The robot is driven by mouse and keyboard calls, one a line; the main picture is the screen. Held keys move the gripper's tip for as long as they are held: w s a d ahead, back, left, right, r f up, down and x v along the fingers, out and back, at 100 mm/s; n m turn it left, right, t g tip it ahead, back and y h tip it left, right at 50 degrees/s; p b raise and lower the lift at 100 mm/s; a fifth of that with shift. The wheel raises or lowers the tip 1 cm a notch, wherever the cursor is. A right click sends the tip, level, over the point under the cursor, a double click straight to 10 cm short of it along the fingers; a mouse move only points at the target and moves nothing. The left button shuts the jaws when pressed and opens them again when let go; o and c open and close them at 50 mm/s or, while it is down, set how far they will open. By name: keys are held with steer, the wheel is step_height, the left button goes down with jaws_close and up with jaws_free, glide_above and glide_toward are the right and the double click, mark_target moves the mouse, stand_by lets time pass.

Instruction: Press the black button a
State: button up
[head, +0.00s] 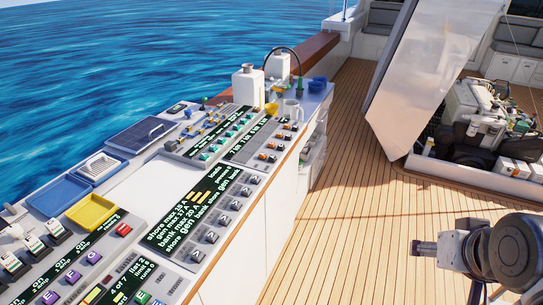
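A long console runs along the rail on the left, with several dark panels carrying buttons and printed text. A column of grey-and-black buttons (223,220) stands beside the panel (185,216) that reads shore, gen and bank. Their markings are too small to read, so I cannot tell which one is black button a. My arm enters at the lower right. What looks like my gripper (424,248) points left over the deck, well to the right of the console and apart from it. Its fingers are not clear, and I see nothing held.
A blue tray (48,198) and a yellow tray (92,212) lie on the console. The raised hatch (425,70) and engine (480,125) are at upper right. Wooden deck (345,215) between is clear.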

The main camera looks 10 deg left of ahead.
jaws_close()
stand_by(0.3)
stand_by(1.2)
